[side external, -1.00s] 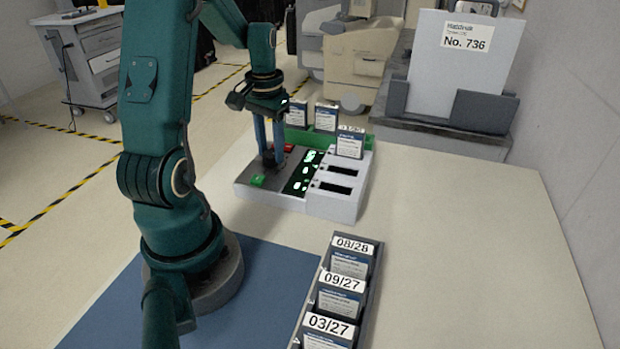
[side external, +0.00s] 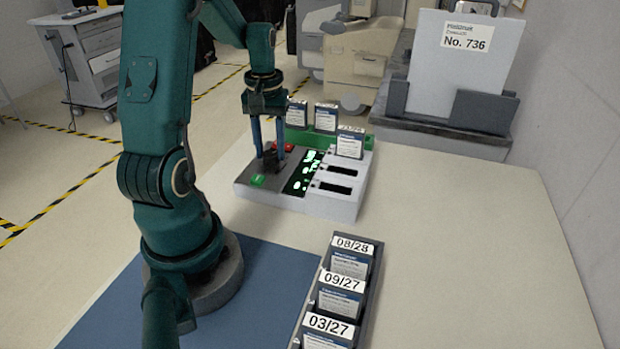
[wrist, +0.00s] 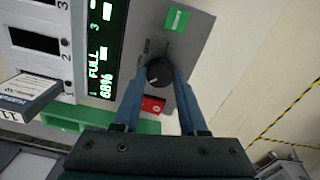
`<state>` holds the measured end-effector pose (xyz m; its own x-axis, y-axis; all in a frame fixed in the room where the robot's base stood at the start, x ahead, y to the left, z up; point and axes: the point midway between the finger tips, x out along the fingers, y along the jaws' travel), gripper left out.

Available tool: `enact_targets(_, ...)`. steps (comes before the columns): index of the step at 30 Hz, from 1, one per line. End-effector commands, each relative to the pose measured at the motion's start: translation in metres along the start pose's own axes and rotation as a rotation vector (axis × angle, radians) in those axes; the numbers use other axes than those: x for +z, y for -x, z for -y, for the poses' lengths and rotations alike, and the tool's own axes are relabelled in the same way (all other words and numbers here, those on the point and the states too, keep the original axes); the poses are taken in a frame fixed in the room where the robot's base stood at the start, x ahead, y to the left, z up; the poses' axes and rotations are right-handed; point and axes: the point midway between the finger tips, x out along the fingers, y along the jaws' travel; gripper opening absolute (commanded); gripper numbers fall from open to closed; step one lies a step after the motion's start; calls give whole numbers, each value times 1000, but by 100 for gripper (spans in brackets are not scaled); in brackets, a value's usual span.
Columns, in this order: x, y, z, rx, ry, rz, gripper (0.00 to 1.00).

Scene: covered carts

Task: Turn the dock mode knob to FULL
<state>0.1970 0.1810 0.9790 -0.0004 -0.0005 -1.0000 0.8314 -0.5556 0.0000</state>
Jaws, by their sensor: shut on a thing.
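The dock mode knob (wrist: 158,71) is a round black dial on the grey panel of the dock (side external: 331,207). In the side external view the knob (side external: 271,164) shows as a dark shape below my fingers. My gripper (wrist: 157,82) is shut on the knob, with one blue finger on each side of it. My gripper (side external: 268,152) points down at the panel. A small light mark shows on the knob's face, and faint panel lettering is beside it. The dark display (wrist: 104,50) shows green text with FULL and 68%.
A green button (wrist: 176,18) and a red button (wrist: 153,105) flank the knob. Labelled packs stand in the green rack (side external: 325,140) and one dock slot. A tray (side external: 371,280) holds dated packs at the front. The table's right side is clear.

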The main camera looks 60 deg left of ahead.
Motion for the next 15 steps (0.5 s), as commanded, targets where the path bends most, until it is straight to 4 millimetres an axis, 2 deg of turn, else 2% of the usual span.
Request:
enact_targets(8,0,1,0,1,0,-2,0)
enact_targets(9,0,1,0,1,0,-2,57)
enact_targets(10,0,1,0,1,0,-2,68)
enact_targets(11,0,1,0,1,0,-1,72)
enact_targets(15,0,1,0,0,-1,-1,72)
